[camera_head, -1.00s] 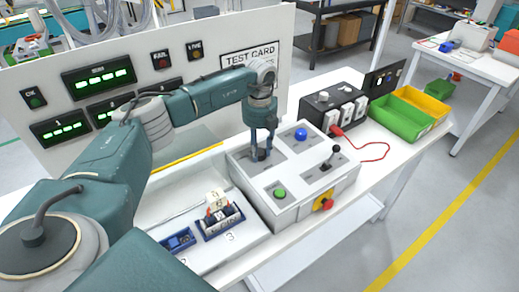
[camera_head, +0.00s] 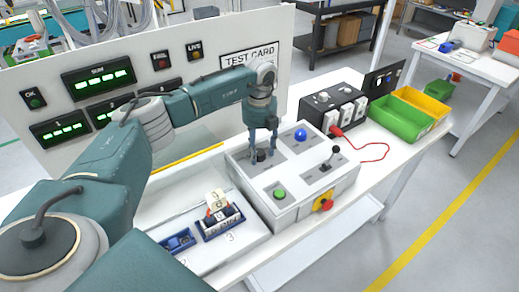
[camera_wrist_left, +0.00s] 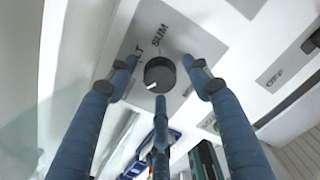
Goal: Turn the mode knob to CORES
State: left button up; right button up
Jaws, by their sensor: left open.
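The mode knob (camera_wrist_left: 159,75) is a round black knob with a white pointer mark on a grey plate. In the left wrist view it sits between my three blue fingers, its mark toward the lower left. The label SUM (camera_wrist_left: 160,34) shows above it and a partly hidden label ending in LT (camera_wrist_left: 139,49) at its upper left; I cannot read CORES. In the head view the knob (camera_head: 260,156) is on the sloped grey control box (camera_head: 246,176). My left gripper (camera_head: 263,150) is open over the knob, pointing down. My right gripper is out of view.
A green button (camera_head: 279,194), a blue ball (camera_head: 300,135), a black lever (camera_head: 334,153) and a red stop button (camera_head: 326,204) are close by on the box. A socket box (camera_head: 331,107) with a red cable stands behind. Displays on the panel (camera_head: 97,77) are lit.

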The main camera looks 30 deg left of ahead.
aim_at(259, 152)
pick_arm(q)
notch_tip(259, 152, up, 12)
dwell(0.4)
dwell(0.5)
